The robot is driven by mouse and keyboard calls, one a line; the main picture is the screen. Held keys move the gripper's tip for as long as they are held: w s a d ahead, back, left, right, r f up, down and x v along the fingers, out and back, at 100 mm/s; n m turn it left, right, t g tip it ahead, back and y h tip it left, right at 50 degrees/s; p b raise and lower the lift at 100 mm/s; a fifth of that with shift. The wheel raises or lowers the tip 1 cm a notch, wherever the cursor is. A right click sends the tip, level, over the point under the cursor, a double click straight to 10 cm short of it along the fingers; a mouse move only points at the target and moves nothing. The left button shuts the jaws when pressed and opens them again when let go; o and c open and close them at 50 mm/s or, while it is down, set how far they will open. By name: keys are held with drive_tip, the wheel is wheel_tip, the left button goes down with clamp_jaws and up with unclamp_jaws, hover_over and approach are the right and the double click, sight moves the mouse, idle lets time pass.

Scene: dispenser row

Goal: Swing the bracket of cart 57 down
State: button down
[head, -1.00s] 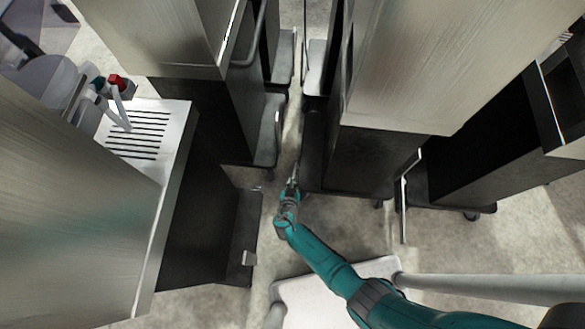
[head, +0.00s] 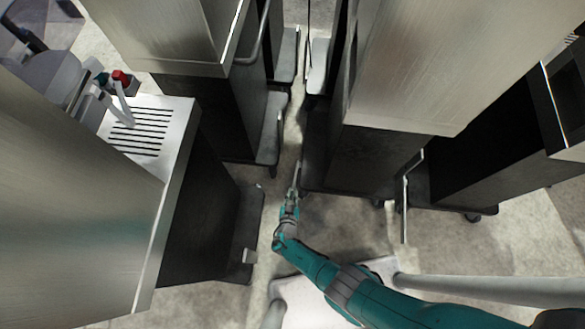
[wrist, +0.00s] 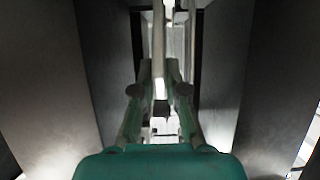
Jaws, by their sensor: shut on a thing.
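My gripper (head: 294,190) is low in the gap between the dispenser carts, at the front left corner of the middle cart's dark base (head: 314,150). Its jaws are shut on a thin pale bar (head: 297,172), which appears to be the bracket at that corner. In the wrist view the two fingers (wrist: 160,88) close around the upright-looking pale bar (wrist: 158,45). I see no cart number, so I cannot tell from the pictures that this is cart 57. The bracket's hinge is hidden.
The left cart (head: 247,225) and the right cart (head: 435,190) flank the gap. A pale bar (head: 404,208) projects forward from the right cart. Tall steel cabinets (head: 430,70) overhang the dark bases. Bare floor (head: 345,230) lies in front of the middle cart.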

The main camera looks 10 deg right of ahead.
drive_tip(key=shift+s+f, duration=0.2)
drive_tip(key=shift+f, duration=0.05)
idle(0.4)
drive_tip(key=c, duration=1.2)
unclamp_jaws()
drive_tip(key=shift+a, duration=0.1)
drive_tip(key=v, duration=1.2)
